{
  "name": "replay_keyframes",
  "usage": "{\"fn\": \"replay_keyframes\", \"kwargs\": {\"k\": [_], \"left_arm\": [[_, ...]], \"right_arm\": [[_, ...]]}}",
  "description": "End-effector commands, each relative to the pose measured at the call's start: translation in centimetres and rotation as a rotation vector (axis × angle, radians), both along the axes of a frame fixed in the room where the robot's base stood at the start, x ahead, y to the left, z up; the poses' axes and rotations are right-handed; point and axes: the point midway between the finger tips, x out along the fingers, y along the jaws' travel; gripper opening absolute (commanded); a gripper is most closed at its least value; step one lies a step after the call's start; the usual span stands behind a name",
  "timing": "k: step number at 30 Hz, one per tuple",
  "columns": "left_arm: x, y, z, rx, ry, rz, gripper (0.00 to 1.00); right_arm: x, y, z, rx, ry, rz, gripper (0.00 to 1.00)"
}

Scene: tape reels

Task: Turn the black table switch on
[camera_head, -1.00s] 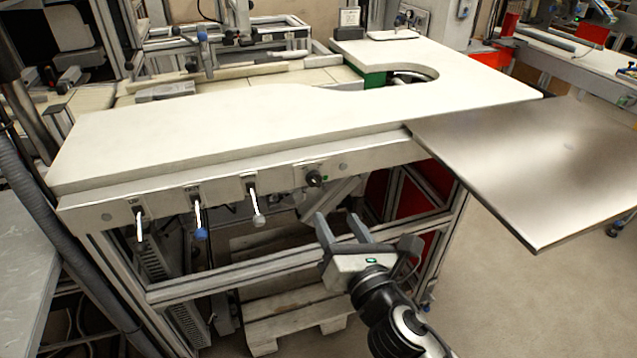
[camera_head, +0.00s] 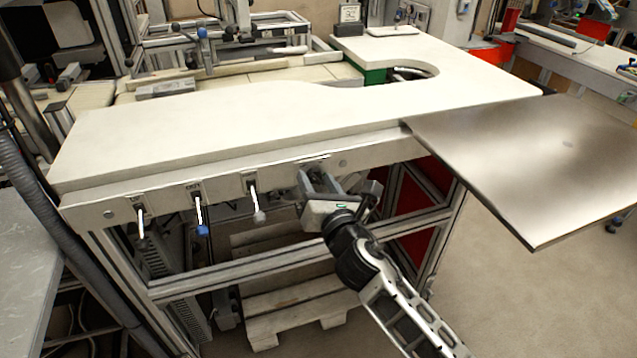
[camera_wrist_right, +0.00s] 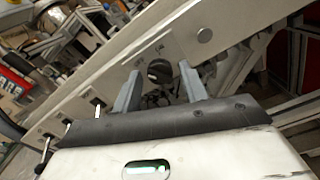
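The black table switch (camera_wrist_right: 159,70) is a round knob on the table's white front panel (camera_wrist_right: 205,60). It shows in the right wrist view between the two grey fingers of my right gripper (camera_wrist_right: 158,88). The fingers are apart, one on each side of the knob, and I cannot tell whether either touches it. In the head view my right gripper (camera_head: 318,180) is up at the front panel and hides the knob. My left gripper is not in view.
Several levers hang from the front panel to the left, including one with a blue tip (camera_head: 201,229). The white tabletop (camera_head: 220,125) is above. A metal sheet (camera_head: 530,170) juts out at the right. A wooden pallet (camera_head: 295,310) lies below.

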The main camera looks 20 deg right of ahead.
Motion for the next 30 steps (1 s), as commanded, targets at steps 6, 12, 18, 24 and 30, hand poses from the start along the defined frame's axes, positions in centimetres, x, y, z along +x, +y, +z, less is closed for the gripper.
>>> {"fn": "replay_keyframes", "kwargs": {"k": [6, 12, 18, 24, 30], "left_arm": [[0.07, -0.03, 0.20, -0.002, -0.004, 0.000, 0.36], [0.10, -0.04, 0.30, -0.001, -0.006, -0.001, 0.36], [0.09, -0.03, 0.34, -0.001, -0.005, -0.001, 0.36], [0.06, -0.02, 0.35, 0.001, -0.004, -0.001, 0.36], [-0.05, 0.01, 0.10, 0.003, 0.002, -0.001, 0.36]], "right_arm": [[-0.04, 0.00, -0.02, 0.000, 0.000, 0.000, 0.06], [-0.05, 0.00, -0.02, 0.016, 0.001, 0.000, 0.06], [-0.06, 0.00, -0.03, 0.094, 0.004, 0.000, 0.06], [-0.07, 0.00, -0.05, 0.244, 0.010, -0.001, 0.06], [-0.06, 0.01, -0.05, 0.434, 0.016, -0.001, 0.06]]}}
